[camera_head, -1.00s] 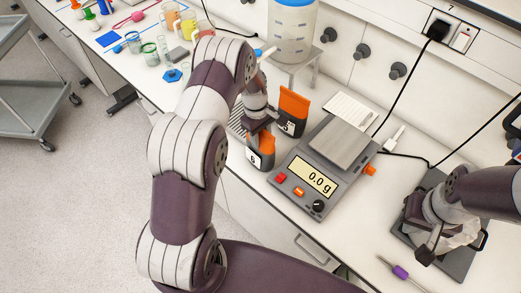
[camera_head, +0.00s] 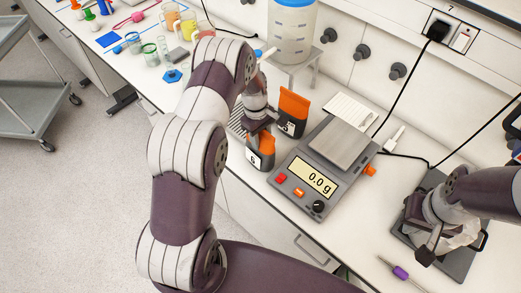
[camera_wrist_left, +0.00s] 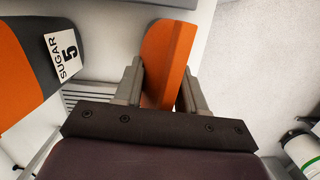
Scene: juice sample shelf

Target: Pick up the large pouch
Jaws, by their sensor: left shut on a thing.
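My left gripper (camera_head: 260,126) is shut on an orange and dark grey pouch (camera_head: 262,153) with a white label, at the front edge of the bench. In the left wrist view, the fingers stand on both sides of this pouch's orange top (camera_wrist_left: 168,62). A second orange and grey pouch (camera_head: 293,106) stands upright just behind, to the right; in the left wrist view it (camera_wrist_left: 22,75) carries a label reading "SUGAR 5". My right gripper (camera_head: 432,243) is at the right over a dark device; its fingers are too unclear to judge.
A balance (camera_head: 318,170) reading 0.0 g stands right of the pouches. A large jar (camera_head: 293,35) on a stand is behind them. Several beakers and coloured items stand at the back left. A purple-handled tool (camera_head: 399,271) lies at the front right.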

